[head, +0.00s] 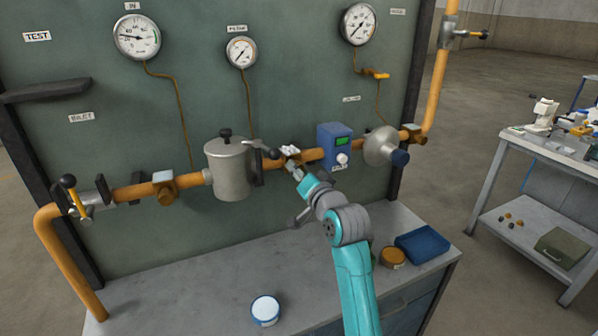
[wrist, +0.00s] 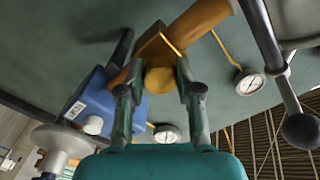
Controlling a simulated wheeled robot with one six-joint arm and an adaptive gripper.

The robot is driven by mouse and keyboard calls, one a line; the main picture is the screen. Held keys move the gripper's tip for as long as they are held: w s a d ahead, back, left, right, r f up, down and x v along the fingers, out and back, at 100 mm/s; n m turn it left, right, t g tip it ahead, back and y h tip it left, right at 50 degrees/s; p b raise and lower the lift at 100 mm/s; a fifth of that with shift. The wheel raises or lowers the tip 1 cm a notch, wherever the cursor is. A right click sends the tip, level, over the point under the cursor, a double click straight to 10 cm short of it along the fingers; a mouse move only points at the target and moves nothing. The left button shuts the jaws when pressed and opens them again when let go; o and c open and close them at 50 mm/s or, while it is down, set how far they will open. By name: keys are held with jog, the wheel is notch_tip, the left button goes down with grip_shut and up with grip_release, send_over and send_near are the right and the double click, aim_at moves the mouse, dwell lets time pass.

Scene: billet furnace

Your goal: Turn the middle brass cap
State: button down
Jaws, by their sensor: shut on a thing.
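The middle brass cap (wrist: 158,80) is a round cap on a square brass fitting (wrist: 153,48) on the orange pipe. It sits between the two fingers of my gripper (wrist: 157,88) in the wrist view, and the gripper is shut on it. In the head view my gripper (head: 291,160) reaches up to the pipe between the grey canister and the blue box, and it hides most of this cap. Another brass fitting (head: 165,188) is on the pipe at left, and a third (head: 413,133) is at right.
The grey canister (head: 229,170) with a lever stands close left of my gripper. The blue box (head: 335,147) and a silver disc-shaped part (head: 381,147) are close right. Below, the bench holds a white-topped tub (head: 265,310), a brass-coloured tin (head: 393,257) and a blue tray (head: 422,244).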

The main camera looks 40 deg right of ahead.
jog(key=shift+m, duration=1.4)
jog(key=c, duration=0.8)
grip_release()
jog(key=shift+o, duration=0.2)
jog(key=shift+s, duration=0.1)
jog(key=v, duration=1.1)
jog(key=shift+s, duration=0.35)
jog(key=shift+a, duration=0.15)
